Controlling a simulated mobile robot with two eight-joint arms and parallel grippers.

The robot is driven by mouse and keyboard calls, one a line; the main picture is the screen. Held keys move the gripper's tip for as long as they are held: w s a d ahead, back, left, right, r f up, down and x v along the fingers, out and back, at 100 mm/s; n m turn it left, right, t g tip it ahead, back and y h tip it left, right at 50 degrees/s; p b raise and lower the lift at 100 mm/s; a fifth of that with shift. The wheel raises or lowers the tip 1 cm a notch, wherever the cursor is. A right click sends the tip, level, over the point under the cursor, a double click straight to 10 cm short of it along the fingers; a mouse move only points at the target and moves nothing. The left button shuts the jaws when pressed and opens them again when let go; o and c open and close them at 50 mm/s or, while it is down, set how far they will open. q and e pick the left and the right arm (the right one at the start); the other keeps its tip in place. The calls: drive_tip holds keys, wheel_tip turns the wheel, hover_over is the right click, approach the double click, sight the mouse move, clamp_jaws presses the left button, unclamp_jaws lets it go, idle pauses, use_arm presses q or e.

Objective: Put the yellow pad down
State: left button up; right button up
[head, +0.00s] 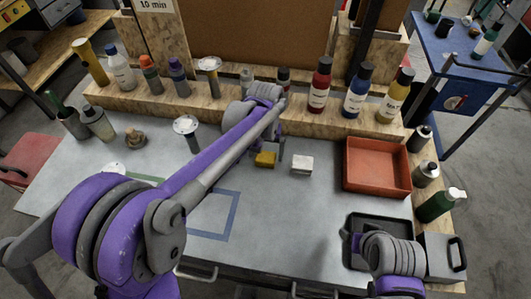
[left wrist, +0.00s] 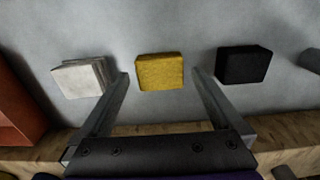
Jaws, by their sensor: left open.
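The yellow pad (head: 265,159) lies on the grey tabletop near the middle, just by the end of my left arm. In the left wrist view the yellow pad (left wrist: 160,71) sits in the gap between the fingertips, with space on both sides. My left gripper (left wrist: 160,77) is open and holds nothing; in the head view its fingers (head: 277,150) are partly hidden by the arm. My right arm is at the lower right over a black tray; its fingers cannot be made out.
A white pad (head: 302,165) and a black pad (left wrist: 243,65) lie on either side of the yellow one. A red tray (head: 377,190) stands to the right. Bottles line the wooden ledge (head: 225,110) behind. Blue tape (head: 234,215) marks a mostly clear area in front.

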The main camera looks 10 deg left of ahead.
sight(266, 157)
use_arm(q)
wheel_tip(266, 157, up, 11)
use_arm(e)
drive_tip(key=shift+w+r+p, duration=0.15)
drive_tip(key=shift+r+p, duration=0.25)
drive_tip(key=shift+r, duration=0.05)
use_arm(q)
drive_tip(key=s+a+f+t, duration=0.1)
drive_tip(key=s+a+f, duration=0.2)
drive_tip(key=s, duration=0.4)
drive_tip(key=s+a+f+t, duration=0.2)
drive_tip(key=s+f, duration=0.1)
drive_tip(key=s, duration=0.3)
drive_tip(key=s+a+f+t, duration=0.2)
drive_tip(key=s+a+f, duration=0.1)
drive_tip(key=s, duration=0.4)
drive_tip(key=shift+s+a, duration=0.3)
